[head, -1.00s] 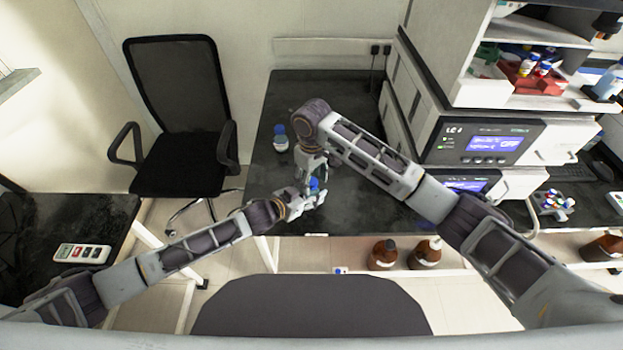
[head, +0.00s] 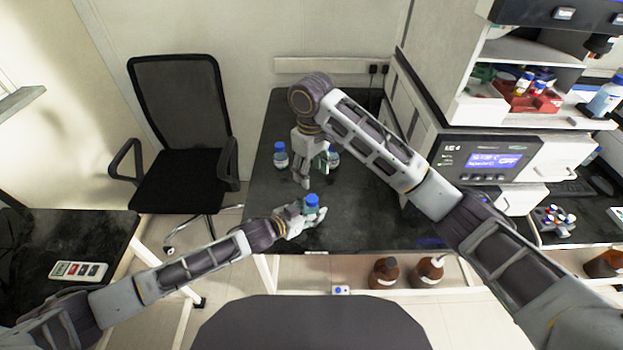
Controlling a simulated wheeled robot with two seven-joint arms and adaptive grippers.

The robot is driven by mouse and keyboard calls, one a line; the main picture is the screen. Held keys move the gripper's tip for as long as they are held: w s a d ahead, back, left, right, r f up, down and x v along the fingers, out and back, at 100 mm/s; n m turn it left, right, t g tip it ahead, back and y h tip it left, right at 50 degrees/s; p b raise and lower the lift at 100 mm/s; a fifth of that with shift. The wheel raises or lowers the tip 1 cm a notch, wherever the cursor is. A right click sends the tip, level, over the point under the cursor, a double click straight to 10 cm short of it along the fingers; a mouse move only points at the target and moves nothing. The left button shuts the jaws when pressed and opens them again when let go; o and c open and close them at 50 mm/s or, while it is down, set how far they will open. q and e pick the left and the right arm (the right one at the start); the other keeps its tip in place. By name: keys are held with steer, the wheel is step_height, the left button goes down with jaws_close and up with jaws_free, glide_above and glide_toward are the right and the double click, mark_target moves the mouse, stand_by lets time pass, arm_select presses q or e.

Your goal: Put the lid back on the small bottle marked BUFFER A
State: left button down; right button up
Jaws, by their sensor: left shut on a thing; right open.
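My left gripper (head: 309,214) is shut on a small bottle (head: 311,211) and holds it over the front part of the dark bench. A blue lid (head: 312,200) sits on top of this bottle; how tightly it is seated I cannot tell. The bottle's label is too small to read and partly hidden by the fingers. My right gripper (head: 312,173) is open and empty, behind the held bottle and apart from the blue lid.
A blue-capped bottle (head: 280,155) stands on the bench (head: 262,205) left of my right gripper. Another (head: 333,156) stands just right of it, partly hidden. A chair (head: 180,150) stands to the left. Brown bottles (head: 385,272) are below the bench.

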stand_by(0.4)
arm_select(q)
steer(key=c, duration=0.6)
jaws_free()
steer(key=shift+v, duration=6)
steer(key=shift+f, duration=0.15)
